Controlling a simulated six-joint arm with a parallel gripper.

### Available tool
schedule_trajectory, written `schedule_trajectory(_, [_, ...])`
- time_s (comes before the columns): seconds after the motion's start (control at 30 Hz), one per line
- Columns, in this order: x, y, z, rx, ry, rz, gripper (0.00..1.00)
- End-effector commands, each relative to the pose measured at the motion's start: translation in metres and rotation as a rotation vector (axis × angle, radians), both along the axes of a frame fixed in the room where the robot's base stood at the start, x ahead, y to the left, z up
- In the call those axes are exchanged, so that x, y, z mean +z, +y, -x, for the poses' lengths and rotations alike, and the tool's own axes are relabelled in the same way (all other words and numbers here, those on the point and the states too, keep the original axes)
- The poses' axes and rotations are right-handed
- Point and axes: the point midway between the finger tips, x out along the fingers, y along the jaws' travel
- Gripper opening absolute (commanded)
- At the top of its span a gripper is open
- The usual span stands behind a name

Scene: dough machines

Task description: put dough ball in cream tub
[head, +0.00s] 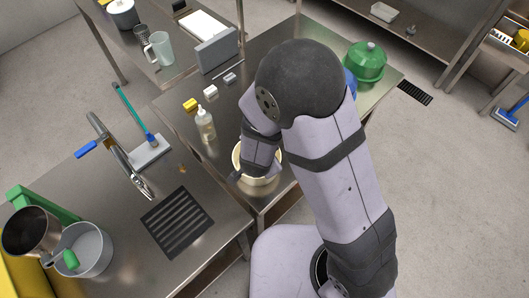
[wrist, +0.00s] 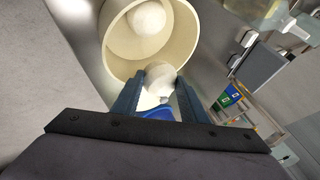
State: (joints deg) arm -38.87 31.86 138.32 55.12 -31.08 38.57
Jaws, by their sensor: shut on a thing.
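The cream tub (head: 262,181) stands on the metal table, partly covered by my arm in the head view. In the wrist view the tub (wrist: 180,48) is open toward the camera. One pale dough ball (wrist: 147,18) lies inside it. My gripper (wrist: 161,84) is shut on another pale dough ball (wrist: 160,77), which shows between the fingertips. This held ball overlaps the tub's near rim in the wrist view; I cannot tell how high it is above the rim. My fingertips are hidden in the head view.
A squeeze bottle (head: 205,124), a yellow block (head: 190,104) and a grey upright box (head: 217,50) stand beyond the tub. A green domed pot (head: 366,62) is at the table's right end. A faucet (head: 120,155) and drain grate (head: 177,223) are left.

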Motion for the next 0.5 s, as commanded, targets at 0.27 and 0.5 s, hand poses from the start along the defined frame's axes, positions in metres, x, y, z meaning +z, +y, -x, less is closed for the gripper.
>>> schedule_trajectory(0.27, [-0.031, 0.000, 0.001, 0.000, 0.003, 0.002, 0.11])
schedule_trajectory(0.5, [-0.036, 0.000, 0.000, 0.000, 0.001, -0.001, 0.11])
